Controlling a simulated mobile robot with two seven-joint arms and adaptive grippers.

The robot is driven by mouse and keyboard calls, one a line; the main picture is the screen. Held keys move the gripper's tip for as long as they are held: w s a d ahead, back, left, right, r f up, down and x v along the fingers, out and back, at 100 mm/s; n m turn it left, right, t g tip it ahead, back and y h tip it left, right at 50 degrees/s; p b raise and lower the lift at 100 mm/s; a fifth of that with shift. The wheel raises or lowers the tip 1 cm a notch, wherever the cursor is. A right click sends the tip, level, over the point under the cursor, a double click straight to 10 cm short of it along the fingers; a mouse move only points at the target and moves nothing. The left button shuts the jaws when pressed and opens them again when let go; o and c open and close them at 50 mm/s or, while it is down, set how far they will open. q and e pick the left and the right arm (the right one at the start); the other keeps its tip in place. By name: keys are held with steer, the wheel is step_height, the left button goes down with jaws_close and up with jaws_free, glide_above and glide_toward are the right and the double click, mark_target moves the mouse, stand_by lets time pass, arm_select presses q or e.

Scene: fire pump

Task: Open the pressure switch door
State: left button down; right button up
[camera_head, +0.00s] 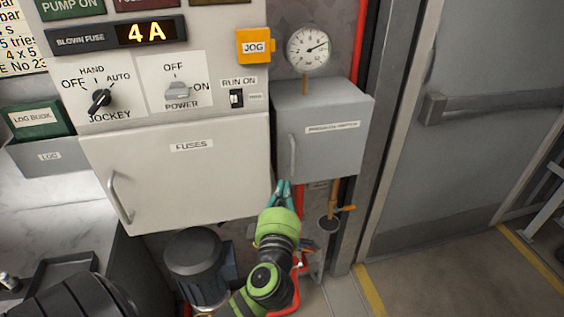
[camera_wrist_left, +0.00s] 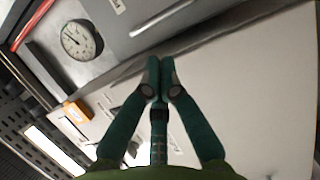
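The pressure switch box (camera_head: 345,105) is a grey wall box in the head view, right of the fuses cabinet. Its front door (camera_head: 335,150) looks shut and has a small label and an upright bar handle (camera_head: 293,156) near its left edge. In the wrist view the handle (camera_wrist_left: 160,17) shows at the top, beyond the fingertips. My left gripper (camera_head: 283,185) is just below the handle, near the box's lower left corner, and looks apart from it. Its teal fingers (camera_wrist_left: 160,68) are together in the wrist view with nothing seen between them. My right gripper is not in view.
The white fuses cabinet (camera_head: 190,165) stands close on the left, with its own handle (camera_head: 119,200). A gauge (camera_head: 309,47) sits above the box. A pipe with a valve (camera_head: 331,222) hangs below. A grey door (camera_head: 480,120) is at right.

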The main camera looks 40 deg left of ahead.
arm_select(q)
steer(key=f+n, duration=0.1)
steer(key=p, duration=0.2)
glide_toward(285, 157)
steer(key=shift+g, duration=0.4)
steer(key=x, duration=0.5)
steer(key=shift+w+a+r, duration=0.15)
steer(key=shift+w+r, duration=0.15)
steer(key=shift+r, duration=0.05)
